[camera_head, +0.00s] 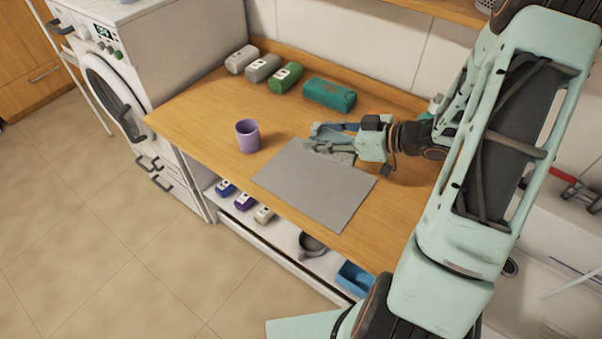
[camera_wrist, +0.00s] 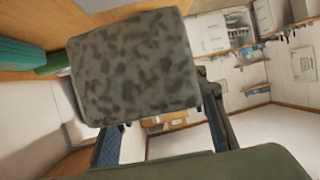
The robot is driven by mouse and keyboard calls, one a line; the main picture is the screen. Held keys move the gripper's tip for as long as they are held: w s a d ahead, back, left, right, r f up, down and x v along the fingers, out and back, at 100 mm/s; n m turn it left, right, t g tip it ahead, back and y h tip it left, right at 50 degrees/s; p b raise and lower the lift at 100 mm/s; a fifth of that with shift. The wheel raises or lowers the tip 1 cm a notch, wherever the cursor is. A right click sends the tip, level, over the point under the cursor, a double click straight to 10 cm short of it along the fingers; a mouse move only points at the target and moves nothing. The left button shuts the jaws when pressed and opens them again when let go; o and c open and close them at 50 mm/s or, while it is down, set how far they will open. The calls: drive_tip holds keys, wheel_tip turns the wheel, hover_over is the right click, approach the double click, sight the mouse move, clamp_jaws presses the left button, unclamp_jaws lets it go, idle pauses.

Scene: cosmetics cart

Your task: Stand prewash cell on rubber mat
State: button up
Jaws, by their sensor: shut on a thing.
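The grey rubber mat (camera_head: 318,190) lies flat on the wooden worktop in the head view. My gripper (camera_head: 332,143) is over the mat's far edge, reaching in from the right. In the wrist view my gripper (camera_wrist: 165,140) is shut on a mottled grey-green block, which I take to be the prewash cell (camera_wrist: 135,68). Its broad speckled face fills the upper middle of that view, between the two fingers. In the head view the fingers largely hide the block, and I cannot tell whether it touches the mat.
A purple cup (camera_head: 247,136) stands left of the mat. A teal case (camera_head: 329,94) and a green roll-shaped pack (camera_head: 286,77) lie along the back, with grey packs (camera_head: 262,68) beside them. The worktop (camera_head: 200,116) is clear at the left. A washing machine stands left.

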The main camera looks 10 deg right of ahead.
drive_tip(key=shift+w+a, duration=0.15)
drive_tip(key=shift+a, duration=0.1)
drive_tip(key=shift+s+d+f+b, duration=0.3)
drive_tip(key=shift+s+b, duration=0.2)
drive_tip(key=shift+b, duration=0.6)
drive_tip(key=shift+s+m+t+h+b, duration=0.85)
drive_tip(key=shift+s+b, duration=3.95)
drive_tip(key=shift+b, duration=0.9)
drive_tip(key=w+f, duration=0.1)
drive_tip(key=w, duration=0.2)
drive_tip(key=w+a+f+b, duration=0.1)
drive_tip(key=w, duration=0.2)
drive_tip(key=w+a+f, duration=0.1)
drive_tip(key=w+f, duration=0.1)
drive_tip(key=shift+w+a+b, duration=0.15)
drive_tip(key=shift+w+b, duration=0.15)
drive_tip(key=shift+w, duration=0.1)
drive_tip(key=w+f, duration=0.2)
drive_tip(key=w+a+f+b, duration=0.1)
drive_tip(key=w+f, duration=0.1)
drive_tip(key=f, duration=0.1)
drive_tip(key=shift+w+a+f, duration=0.15)
drive_tip(key=shift+w+f, duration=0.05)
drive_tip(key=shift+f, duration=0.25)
drive_tip(key=shift+f+b, duration=0.45)
drive_tip(key=shift+f, duration=0.95)
